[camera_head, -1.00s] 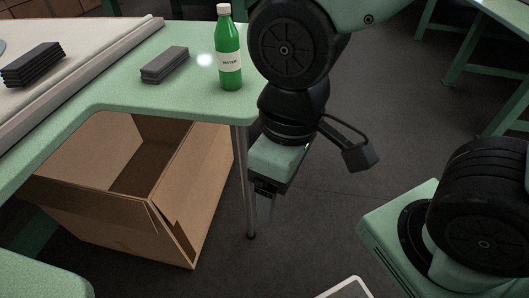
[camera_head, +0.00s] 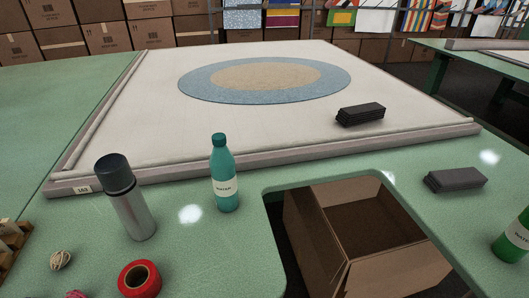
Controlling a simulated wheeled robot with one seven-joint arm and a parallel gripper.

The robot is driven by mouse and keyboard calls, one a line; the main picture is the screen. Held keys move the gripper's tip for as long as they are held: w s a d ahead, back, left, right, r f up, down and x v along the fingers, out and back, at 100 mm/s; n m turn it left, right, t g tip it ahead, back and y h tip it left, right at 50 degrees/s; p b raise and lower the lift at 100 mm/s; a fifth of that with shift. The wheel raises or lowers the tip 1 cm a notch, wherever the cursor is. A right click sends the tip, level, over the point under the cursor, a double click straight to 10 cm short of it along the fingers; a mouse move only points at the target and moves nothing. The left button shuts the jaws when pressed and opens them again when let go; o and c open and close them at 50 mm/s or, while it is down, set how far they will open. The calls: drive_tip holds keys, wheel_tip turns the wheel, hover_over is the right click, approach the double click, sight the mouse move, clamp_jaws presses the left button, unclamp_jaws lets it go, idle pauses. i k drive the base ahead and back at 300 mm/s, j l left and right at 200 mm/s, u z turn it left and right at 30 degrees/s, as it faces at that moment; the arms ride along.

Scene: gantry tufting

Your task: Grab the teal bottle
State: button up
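The teal bottle (camera_head: 223,176) stands upright on the green table (camera_head: 230,258), left of the table's cut-out and close to the front edge of the white cloth frame. It has a white label and a teal cap. Nothing touches it. My gripper is not in the current view.
A steel flask (camera_head: 126,203) with a black lid stands left of the bottle. A red tape roll (camera_head: 139,280) and a twine ball (camera_head: 60,260) lie nearer. A green bottle (camera_head: 513,238) is at the right edge. An open cardboard box (camera_head: 399,272) sits in the cut-out. Dark blocks (camera_head: 456,180) lie right.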

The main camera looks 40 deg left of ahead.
sight(223, 161)
drive_tip(key=u, duration=1.8)
